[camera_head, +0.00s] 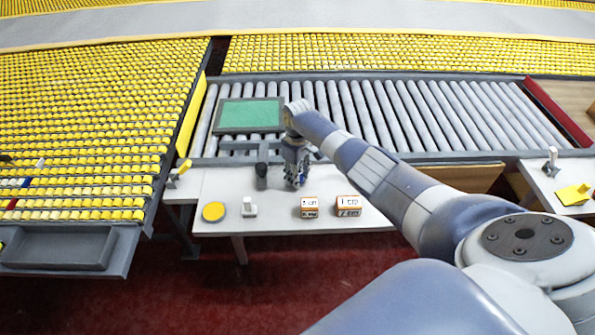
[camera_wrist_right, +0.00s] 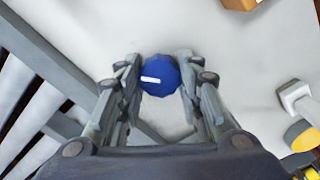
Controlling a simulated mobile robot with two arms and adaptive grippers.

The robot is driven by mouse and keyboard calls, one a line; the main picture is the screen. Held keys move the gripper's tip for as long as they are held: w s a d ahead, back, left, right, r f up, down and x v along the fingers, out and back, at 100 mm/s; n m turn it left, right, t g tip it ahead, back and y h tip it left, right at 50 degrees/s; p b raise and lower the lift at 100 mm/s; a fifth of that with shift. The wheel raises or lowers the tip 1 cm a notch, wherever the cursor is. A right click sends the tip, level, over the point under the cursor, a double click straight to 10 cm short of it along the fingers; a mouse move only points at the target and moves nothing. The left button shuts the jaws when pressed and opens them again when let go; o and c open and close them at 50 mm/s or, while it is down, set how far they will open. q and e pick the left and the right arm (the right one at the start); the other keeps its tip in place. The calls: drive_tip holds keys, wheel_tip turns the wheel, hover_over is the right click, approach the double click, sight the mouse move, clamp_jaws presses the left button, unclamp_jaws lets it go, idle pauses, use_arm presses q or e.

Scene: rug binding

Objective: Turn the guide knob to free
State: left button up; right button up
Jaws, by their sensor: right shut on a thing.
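The guide knob (camera_wrist_right: 161,76) is a round blue knob with a short white mark, seen from above in the right wrist view. The mark lies left of its centre and runs nearly level in that picture. My right gripper (camera_wrist_right: 160,80) is shut on the knob, one finger on each side. In the head view my right gripper (camera_head: 296,178) points down at the back edge of the white table, and it hides the knob there. My left gripper is not in view.
The white table (camera_head: 275,222) carries a yellow disc (camera_head: 213,211), a white switch (camera_head: 249,207) and labelled blocks, "3 cm" (camera_head: 309,208) and "1 cm" (camera_head: 349,206). A dark post (camera_head: 262,170) stands close left of my gripper. Behind are rollers (camera_head: 400,115) and a green panel (camera_head: 250,114).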

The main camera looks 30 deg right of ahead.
drive_tip(key=m+p, duration=0.1)
drive_tip(key=m, duration=0.3)
drive_tip(key=shift+w+r, duration=0.1)
drive_tip(key=shift+r, duration=0.05)
drive_tip(key=shift+m+p, duration=0.55)
drive_tip(key=shift+m, duration=1.25)
drive_tip(key=o, duration=1)
drive_tip(key=shift+o, duration=0.3)
wheel_tip(320, 180, up, 12)
